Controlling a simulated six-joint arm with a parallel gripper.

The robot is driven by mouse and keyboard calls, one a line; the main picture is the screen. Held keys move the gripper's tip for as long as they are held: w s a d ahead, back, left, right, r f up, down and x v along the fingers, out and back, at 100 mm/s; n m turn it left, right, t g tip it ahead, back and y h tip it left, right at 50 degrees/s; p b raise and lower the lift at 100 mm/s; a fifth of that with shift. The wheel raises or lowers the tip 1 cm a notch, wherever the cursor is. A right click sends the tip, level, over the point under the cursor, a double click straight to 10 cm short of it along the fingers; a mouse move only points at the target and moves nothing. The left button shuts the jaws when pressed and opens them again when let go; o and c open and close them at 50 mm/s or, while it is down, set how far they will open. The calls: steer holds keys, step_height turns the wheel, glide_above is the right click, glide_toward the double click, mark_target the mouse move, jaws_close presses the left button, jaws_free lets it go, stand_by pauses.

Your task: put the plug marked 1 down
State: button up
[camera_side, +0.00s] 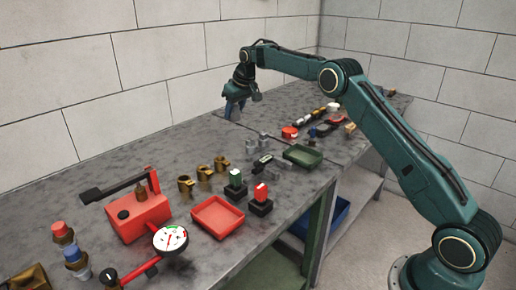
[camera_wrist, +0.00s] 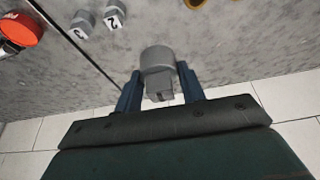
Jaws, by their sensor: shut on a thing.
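My gripper (camera_side: 235,106) is low over the far part of the grey table, near the wall. In the wrist view its two blue fingers (camera_wrist: 161,93) are shut on a grey plug (camera_wrist: 158,62) with a round end and a narrower block between the fingers. No number shows on the held plug. I cannot tell whether it touches the table. Two other grey plugs, one marked 2 (camera_wrist: 115,16) and one marked 3 (camera_wrist: 82,25), lie at the upper left of the wrist view, apart from the held one.
Bare table surrounds the held plug, with a dark seam (camera_wrist: 75,42) to its left and a wall close by. A red round thing (camera_side: 290,132), a green tray (camera_side: 303,156), a red tray (camera_side: 218,216) and brass fittings (camera_side: 203,172) stand nearer the side camera.

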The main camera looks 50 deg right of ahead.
step_height(320, 180, down, 12)
stand_by(0.4)
steer(key=shift+f, duration=0.1)
steer(key=shift+f, duration=1.8)
steer(key=shift+f, duration=0.15)
steer(key=o, duration=1.2)
steer(key=shift+f, duration=0.1)
steer(key=v, duration=1.3)
steer(key=shift+s+r, duration=0.25)
steer(key=shift+s, duration=0.05)
